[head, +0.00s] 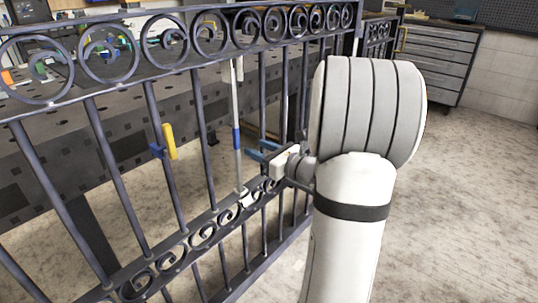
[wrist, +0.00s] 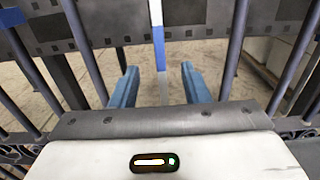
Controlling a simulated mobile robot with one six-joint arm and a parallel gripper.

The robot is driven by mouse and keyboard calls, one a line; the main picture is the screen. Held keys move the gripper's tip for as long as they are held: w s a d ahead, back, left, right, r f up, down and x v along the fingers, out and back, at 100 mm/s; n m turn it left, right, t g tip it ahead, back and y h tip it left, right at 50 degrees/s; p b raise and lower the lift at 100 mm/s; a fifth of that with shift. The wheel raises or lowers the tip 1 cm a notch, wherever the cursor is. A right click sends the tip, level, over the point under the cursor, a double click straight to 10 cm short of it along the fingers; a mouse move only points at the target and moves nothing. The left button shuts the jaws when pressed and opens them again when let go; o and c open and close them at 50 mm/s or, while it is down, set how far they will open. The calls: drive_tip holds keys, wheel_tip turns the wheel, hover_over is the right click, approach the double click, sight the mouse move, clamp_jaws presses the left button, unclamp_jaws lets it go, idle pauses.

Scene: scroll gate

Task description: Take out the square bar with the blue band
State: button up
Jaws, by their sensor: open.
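The square bar with the blue band stands upright in the gate, pale grey, with its blue band (head: 236,139) around mid-height. Its lower end meets a small light fitting (head: 244,197) on the lower scroll rail. I cannot tell whether the bar's lower end is held.
The dark scroll gate (head: 109,150) has fixed upright bars on both sides of my gripper. A yellow-and-blue clamp (head: 169,142) sits on a bar to the left. A perforated workbench (head: 125,120) stands behind the gate. Open floor (head: 470,190) lies to the right.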

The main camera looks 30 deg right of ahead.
sight(237, 133)
drive_tip(key=shift+x, duration=4.6)
drive_tip(key=shift+c, duration=0.3)
clamp_jaws()
drive_tip(key=shift+r+p, duration=0.35)
drive_tip(key=shift+r, duration=0.55)
drive_tip(key=shift+v, duration=1.85)
